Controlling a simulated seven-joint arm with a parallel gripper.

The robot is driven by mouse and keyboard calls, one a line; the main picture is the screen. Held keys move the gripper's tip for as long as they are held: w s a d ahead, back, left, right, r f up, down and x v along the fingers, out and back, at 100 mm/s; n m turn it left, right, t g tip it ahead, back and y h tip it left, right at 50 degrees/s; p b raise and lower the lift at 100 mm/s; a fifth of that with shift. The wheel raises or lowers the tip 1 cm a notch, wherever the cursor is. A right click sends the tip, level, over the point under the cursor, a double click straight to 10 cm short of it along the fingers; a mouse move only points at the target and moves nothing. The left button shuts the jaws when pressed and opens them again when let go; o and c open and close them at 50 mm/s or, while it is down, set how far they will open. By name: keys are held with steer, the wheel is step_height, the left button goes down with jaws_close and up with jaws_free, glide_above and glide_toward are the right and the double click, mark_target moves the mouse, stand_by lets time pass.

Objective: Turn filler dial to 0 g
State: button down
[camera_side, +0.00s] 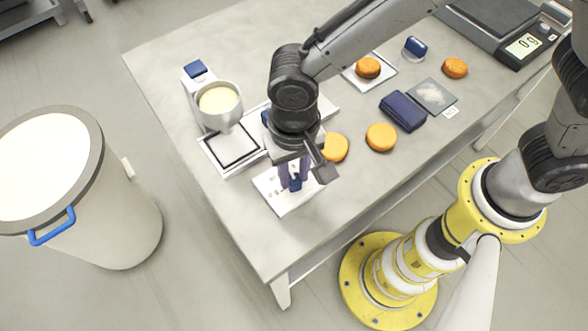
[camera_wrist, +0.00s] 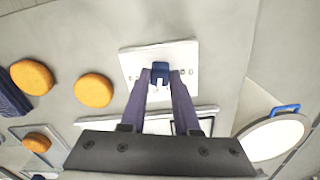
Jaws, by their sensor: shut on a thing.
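The filler dial (camera_side: 295,184) is a small dark blue knob on a white plate (camera_side: 272,187) near the table's front edge. It also shows in the wrist view (camera_wrist: 160,70) at the top centre, on the white plate (camera_wrist: 135,62) with small marks around it. My gripper (camera_side: 294,178) points down over the plate, its purple fingers shut on the knob, and also shows in the wrist view (camera_wrist: 160,80). The marks are too small to read. The filler (camera_side: 219,104), with a bowl of pale filling, stands behind, to the left.
Orange rounds (camera_side: 381,137) lie to the right, one on a white square (camera_side: 386,80). A dark blue block (camera_side: 403,111) lies beside a grey patch (camera_side: 435,95). A scale (camera_side: 510,30) stands at the back right. A large bin (camera_side: 125,215) with a blue handle stands left of the table.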

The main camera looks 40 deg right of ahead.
mark_target(294, 178)
steer(key=n, duration=1.3)
steer(key=shift+n, duration=0.3)
steer(key=shift+r+n, duration=0.1)
steer(key=shift+n, duration=1.8)
steer(key=c, duration=0.6)
jaws_free()
steer(key=shift+c, duration=0.2)
step_height(294, 178, up, 14)
